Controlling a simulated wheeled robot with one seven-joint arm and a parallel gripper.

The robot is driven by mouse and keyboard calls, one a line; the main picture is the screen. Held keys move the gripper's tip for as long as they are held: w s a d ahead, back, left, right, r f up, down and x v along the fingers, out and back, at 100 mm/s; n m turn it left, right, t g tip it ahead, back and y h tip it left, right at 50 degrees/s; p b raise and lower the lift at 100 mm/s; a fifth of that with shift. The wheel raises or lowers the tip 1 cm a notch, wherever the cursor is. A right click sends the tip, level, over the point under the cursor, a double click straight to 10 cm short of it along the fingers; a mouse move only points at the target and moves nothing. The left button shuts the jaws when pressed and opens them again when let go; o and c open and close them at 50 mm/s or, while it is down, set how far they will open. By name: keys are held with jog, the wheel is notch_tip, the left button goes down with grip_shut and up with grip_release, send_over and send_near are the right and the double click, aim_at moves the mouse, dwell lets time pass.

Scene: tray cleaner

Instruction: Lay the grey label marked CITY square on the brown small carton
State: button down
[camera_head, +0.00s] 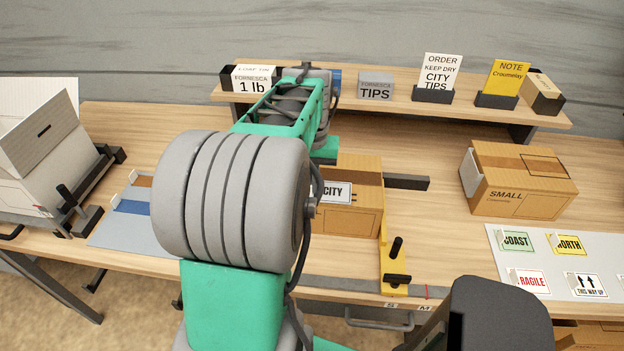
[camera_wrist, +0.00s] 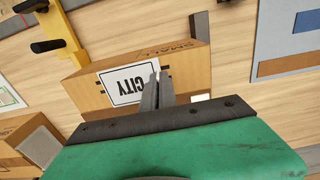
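The CITY label (camera_head: 336,192) is pale with a dark border and black letters. In the wrist view the label (camera_wrist: 122,84) lies over a face of the brown carton (camera_wrist: 185,78), a little tilted to its edges. I cannot tell whether it touches the carton. My gripper (camera_wrist: 154,86) has its fingers close together at the label's edge and appears shut on it. In the head view my arm hides the gripper and part of the carton (camera_head: 352,222). SMALL is printed on the carton's adjoining side in the wrist view.
A yellow stop (camera_head: 393,268) with black knobs and a dark bar (camera_head: 406,182) flank the carton. Another carton marked SMALL (camera_head: 515,190) stands right, behind a label sheet (camera_head: 507,262). A shelf (camera_head: 400,109) with card holders runs behind.

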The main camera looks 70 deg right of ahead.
jog(key=shift+f, duration=0.25)
dwell(0.4)
jog(key=c, duration=1.6)
grip_release()
jog(key=shift+r, duration=0.1)
